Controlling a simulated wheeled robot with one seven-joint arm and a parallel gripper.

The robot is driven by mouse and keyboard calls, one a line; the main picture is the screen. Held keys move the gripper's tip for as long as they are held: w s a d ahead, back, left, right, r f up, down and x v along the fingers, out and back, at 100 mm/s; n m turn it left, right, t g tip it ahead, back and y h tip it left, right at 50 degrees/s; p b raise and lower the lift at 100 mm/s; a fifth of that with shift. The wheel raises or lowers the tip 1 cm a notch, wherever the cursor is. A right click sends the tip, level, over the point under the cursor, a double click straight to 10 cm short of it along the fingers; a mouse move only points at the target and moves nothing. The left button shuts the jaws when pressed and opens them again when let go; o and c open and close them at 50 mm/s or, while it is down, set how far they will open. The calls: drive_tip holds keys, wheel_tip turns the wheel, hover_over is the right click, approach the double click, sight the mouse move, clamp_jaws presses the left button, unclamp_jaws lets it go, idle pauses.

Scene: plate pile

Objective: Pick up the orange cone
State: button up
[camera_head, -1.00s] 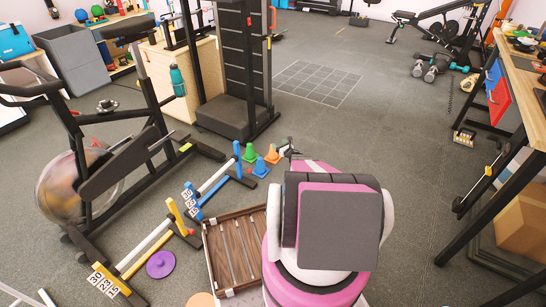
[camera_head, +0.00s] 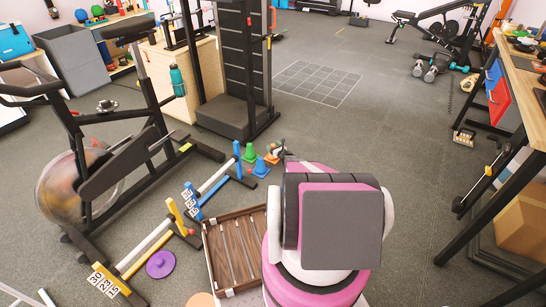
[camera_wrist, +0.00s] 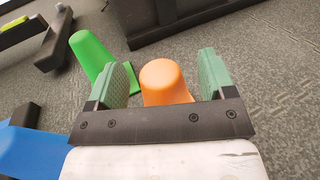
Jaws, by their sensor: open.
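The orange cone (camera_wrist: 165,82) stands between the two green-padded fingers of my gripper (camera_wrist: 166,78) in the wrist view. The fingers are open, with a gap to the cone on each side; the cone's lower part is hidden behind my gripper's dark crossbar. In the head view the orange cone (camera_head: 271,158) is small and partly covered by my gripper (camera_head: 280,148). A green cone (camera_wrist: 93,54) stands just left of the left finger. A blue cone (camera_head: 261,167) is in front of the orange one.
Low hurdles with blue posts (camera_head: 237,160) stand left of the cones. A wooden tray (camera_head: 210,262) lies in front of them. A black rack (camera_head: 235,115) stands behind. Open floor (camera_head: 400,130) extends to the right.

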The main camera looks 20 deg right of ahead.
drive_tip(key=shift+w, duration=0.3)
drive_tip(key=shift+a, duration=0.1)
drive_tip(key=c, duration=1.3)
